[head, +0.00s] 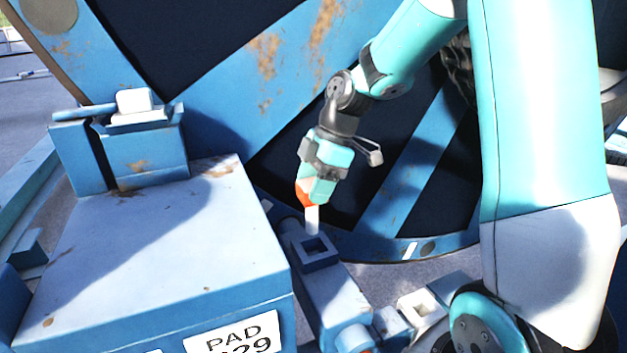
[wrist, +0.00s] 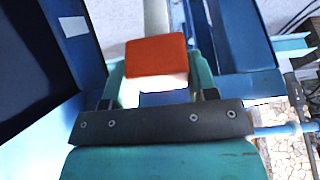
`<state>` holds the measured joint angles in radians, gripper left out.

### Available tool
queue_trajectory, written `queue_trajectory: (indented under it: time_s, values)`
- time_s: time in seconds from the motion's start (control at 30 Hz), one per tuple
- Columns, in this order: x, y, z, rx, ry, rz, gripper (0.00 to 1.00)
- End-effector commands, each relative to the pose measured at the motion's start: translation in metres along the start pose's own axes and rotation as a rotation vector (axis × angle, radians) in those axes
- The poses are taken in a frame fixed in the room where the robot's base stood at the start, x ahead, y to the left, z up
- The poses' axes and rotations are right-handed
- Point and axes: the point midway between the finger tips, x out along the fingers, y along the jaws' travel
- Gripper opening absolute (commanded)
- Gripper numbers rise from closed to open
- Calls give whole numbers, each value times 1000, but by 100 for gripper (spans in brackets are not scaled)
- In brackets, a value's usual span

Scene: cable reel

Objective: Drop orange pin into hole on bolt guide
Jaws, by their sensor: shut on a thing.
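My gripper (head: 308,190) is shut on the orange pin, pointing down. The pin's orange head (head: 304,196) sits between the fingertips, and its pale shaft (head: 312,220) hangs below, close to upright. In the wrist view the orange head (wrist: 157,56) is between the teal fingers of my gripper (wrist: 158,75), with the pale shaft beyond it. The bolt guide (head: 333,262) is a blue block with a dark square hole on top. The shaft's lower end shows at the far edge of the hole; I cannot tell whether it is above or behind it. The wrist view does not clearly show the hole.
A large blue box (head: 150,250) with a "PAD" label stands left of the guide. A rusty blue reel (head: 250,80) rises behind my gripper. A second pale square socket (head: 420,305) lies to the right, near my arm. A blue bracket (head: 140,150) sits on the box.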

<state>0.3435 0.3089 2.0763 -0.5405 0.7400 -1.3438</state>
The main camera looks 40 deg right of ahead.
Motion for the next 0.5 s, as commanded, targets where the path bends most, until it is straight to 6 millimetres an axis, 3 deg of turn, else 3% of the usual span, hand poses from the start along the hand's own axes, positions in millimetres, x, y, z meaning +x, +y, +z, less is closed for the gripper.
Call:
queue_trajectory:
  time_s: [0.13, 0.5]
  values:
    - [14, 0, 7, 1, 0, 1, 14]
    - [16, 0, 8, 1, 0, 2, 14]
